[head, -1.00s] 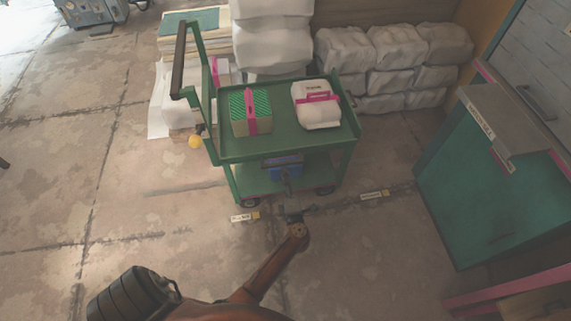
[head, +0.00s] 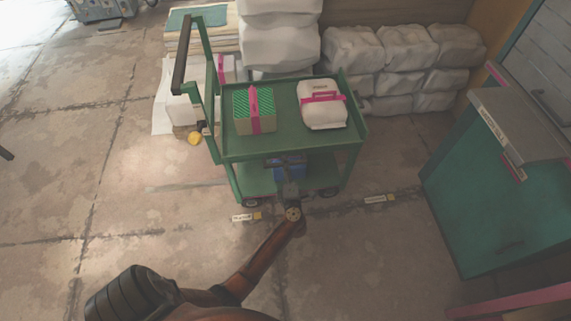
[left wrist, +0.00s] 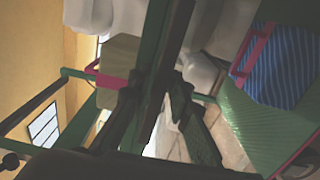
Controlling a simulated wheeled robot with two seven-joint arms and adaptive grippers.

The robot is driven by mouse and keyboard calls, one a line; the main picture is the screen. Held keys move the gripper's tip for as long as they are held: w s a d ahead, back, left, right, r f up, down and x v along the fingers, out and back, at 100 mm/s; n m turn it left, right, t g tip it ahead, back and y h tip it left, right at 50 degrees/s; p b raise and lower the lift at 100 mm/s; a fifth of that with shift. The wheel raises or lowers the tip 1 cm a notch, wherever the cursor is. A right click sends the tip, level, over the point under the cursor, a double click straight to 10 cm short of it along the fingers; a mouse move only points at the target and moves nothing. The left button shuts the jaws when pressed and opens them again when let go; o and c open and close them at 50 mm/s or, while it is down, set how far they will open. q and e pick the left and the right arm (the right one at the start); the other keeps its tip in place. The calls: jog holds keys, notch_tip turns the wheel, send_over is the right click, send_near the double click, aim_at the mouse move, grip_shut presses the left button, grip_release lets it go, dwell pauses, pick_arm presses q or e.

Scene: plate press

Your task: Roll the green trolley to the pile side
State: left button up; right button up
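The green trolley (head: 291,149) stands upright in the middle of the head view, with a raised handle (head: 181,62) at its left end. On its top tray are a green-patterned box (head: 254,112) with a pink band and a white package (head: 322,107) with a pink band. A blue box (head: 287,173) is on the lower shelf. My left gripper (head: 287,162) is at the trolley's near side, just below the tray edge. In the left wrist view its dark fingers (left wrist: 172,100) lie close around a green bar; whether they grip it is unclear. My right gripper is out of view.
White sacks (head: 395,62) are piled behind and right of the trolley. A paper stack (head: 200,42) stands behind its handle. Two small floor labels (head: 243,217) (head: 379,198) lie in front. A teal cabinet (head: 490,190) is at the right. Floor at left is clear.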

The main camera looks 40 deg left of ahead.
pick_arm(q)
grip_shut()
jog(key=shift+s, duration=0.1)
dwell(0.4)
